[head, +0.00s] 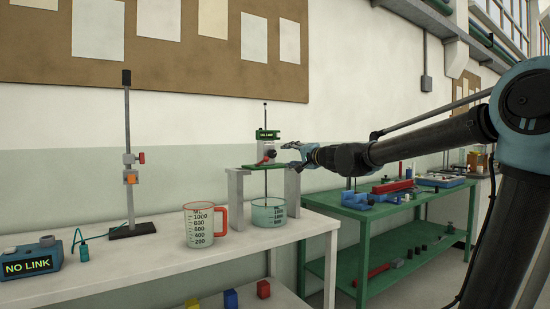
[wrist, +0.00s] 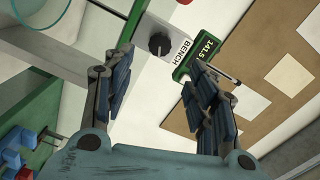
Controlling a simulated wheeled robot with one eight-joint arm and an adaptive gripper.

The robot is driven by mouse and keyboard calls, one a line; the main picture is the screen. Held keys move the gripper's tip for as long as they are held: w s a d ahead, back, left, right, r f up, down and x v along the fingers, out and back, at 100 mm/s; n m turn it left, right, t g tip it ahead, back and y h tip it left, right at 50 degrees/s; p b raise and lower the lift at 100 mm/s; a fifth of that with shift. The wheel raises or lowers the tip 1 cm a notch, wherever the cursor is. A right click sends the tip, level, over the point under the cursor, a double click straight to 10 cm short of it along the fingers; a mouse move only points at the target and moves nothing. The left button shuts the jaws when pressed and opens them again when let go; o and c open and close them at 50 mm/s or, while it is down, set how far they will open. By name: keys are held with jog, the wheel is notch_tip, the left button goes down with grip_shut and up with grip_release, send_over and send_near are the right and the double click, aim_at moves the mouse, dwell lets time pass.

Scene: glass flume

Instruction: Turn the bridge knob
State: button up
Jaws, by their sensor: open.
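The bridge knob (wrist: 158,43) is a round black dial on a white box marked BENCH, in the upper middle of the wrist view. In the head view the white box (head: 264,148) sits on a green plate on top of the grey bridge (head: 236,195). My gripper (head: 287,155) is at the right side of that box, pointing left at it. In the wrist view my gripper (wrist: 160,62) is open, its two fingers spread either side of the knob in the picture. I cannot tell whether they touch it.
A green-framed display (wrist: 197,55) reads 141.5. A glass vessel (head: 269,222) stands under the bridge. A measuring jug (head: 205,226), a clamp stand (head: 129,175) and a box reading NO LINK (head: 30,262) stand to the left. A green bench (head: 380,225) is behind right.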

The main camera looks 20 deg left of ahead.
notch_tip(320, 180, up, 3)
jog(key=s+n+g, duration=0.1)
jog(key=n, duration=0.5)
jog(key=n+g+h, duration=0.1)
jog(key=n+h, duration=0.3)
jog(key=n, duration=0.6)
send_near(274, 153)
jog(key=x, duration=0.9)
jog(key=shift+a+f, duration=0.1)
jog(key=shift+f, duration=0.1)
jog(key=shift+w, duration=0.1)
jog(key=c, duration=1)
